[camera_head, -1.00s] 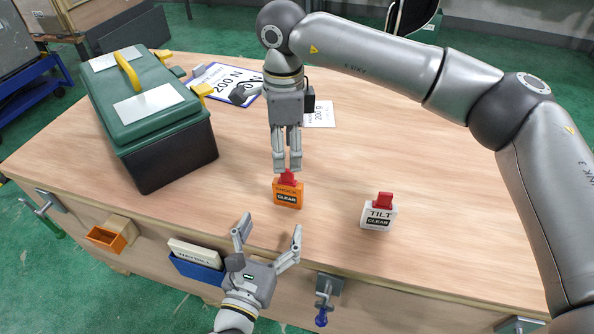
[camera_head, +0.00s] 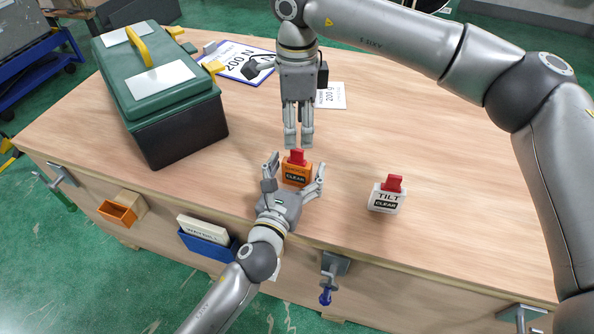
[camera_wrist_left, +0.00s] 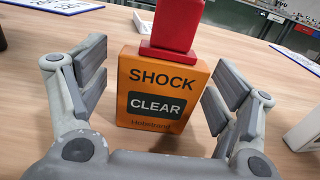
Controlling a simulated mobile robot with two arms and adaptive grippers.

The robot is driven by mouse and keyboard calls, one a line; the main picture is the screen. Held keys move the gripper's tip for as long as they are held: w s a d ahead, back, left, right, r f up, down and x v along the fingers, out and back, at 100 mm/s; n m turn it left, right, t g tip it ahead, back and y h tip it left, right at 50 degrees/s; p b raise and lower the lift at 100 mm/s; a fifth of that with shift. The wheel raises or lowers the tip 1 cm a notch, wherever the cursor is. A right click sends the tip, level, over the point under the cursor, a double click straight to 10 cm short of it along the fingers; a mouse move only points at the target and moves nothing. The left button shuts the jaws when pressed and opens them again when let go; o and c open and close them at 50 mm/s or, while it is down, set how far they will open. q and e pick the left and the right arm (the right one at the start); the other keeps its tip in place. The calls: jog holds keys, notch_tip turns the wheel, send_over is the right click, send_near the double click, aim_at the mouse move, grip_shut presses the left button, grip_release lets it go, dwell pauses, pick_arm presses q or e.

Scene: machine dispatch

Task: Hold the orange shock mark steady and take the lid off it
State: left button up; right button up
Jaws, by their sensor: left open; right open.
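The orange shock mark (camera_head: 296,173) stands upright on the table near its front edge, with its red lid (camera_head: 296,156) on top. In the left wrist view the mark (camera_wrist_left: 160,89) reads SHOCK and CLEAR, and the red lid (camera_wrist_left: 170,30) is cut off by the top edge. My left gripper (camera_head: 293,176) is open, with one finger on each side of the mark; gaps show on both sides in the left wrist view. My right gripper (camera_head: 298,138) points down just behind and above the lid, its fingers a little apart and holding nothing.
A white TILT mark (camera_head: 386,200) with a red top stands to the right. A green and black toolbox (camera_head: 170,100) is at the left. Papers (camera_head: 245,62) lie at the back. An orange bin (camera_head: 118,213) and a blue holder (camera_head: 208,243) hang at the front. The table's right is clear.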

aim_at(298, 150)
pick_arm(q)
jog(key=shift+c, duration=0.4)
jog(key=c, duration=1.4)
jog(key=shift+c, duration=0.4)
pick_arm(e)
jog(key=shift+s, duration=0.1)
jog(key=c, duration=0.4)
jog(key=shift+o, duration=0.2)
jog(key=s+d+r+m+t+y, duration=0.1)
jog(key=d+r+m+y, duration=0.3)
jog(key=shift+m, duration=0.3)
jog(key=x, duration=1.2)
jog(key=shift+f, duration=0.1)
